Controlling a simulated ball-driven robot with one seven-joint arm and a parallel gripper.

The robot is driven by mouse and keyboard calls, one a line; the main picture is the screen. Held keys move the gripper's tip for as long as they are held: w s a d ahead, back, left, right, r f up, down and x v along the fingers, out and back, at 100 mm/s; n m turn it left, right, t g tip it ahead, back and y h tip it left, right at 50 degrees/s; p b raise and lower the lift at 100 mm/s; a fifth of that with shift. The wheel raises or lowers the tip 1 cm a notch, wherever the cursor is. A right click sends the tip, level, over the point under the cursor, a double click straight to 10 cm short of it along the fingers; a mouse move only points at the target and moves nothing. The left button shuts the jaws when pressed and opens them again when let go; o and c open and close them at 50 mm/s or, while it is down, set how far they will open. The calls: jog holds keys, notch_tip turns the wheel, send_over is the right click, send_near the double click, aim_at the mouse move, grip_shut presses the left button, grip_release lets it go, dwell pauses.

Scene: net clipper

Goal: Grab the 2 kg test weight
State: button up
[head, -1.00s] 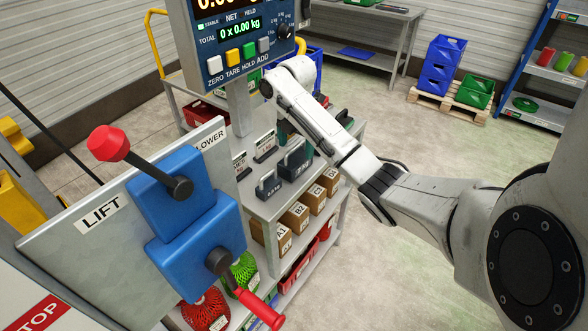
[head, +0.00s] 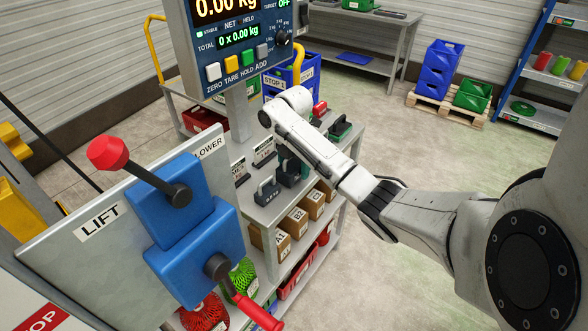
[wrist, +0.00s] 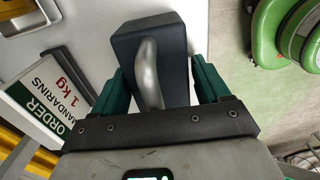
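A dark grey block weight (wrist: 178,60) with a curved metal handle (wrist: 148,72) fills the middle of the wrist view. No label shows on it there, so I cannot read whether it is the 2 kg one. My gripper (wrist: 160,68) has its green fingers apart, one on each side of the block; I cannot tell whether they touch it. In the head view, my gripper (head: 290,163) is low over the dark weight (head: 289,180) on the shelf top, partly covering it. A smaller dark weight (head: 267,192) stands just left of it.
Order cards (head: 264,152) stand behind the weights; one (wrist: 45,105) reads mandarins 1 kg. Green round items (wrist: 285,35) lie to the right in the wrist view. Labelled boxes (head: 297,220) fill the shelf below. The scale display (head: 238,45) and blue lift box (head: 190,225) stand left.

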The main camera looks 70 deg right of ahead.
grip_shut()
jog(key=shift+w+d+r, duration=0.1)
jog(key=shift+r, duration=0.1)
dwell(0.6)
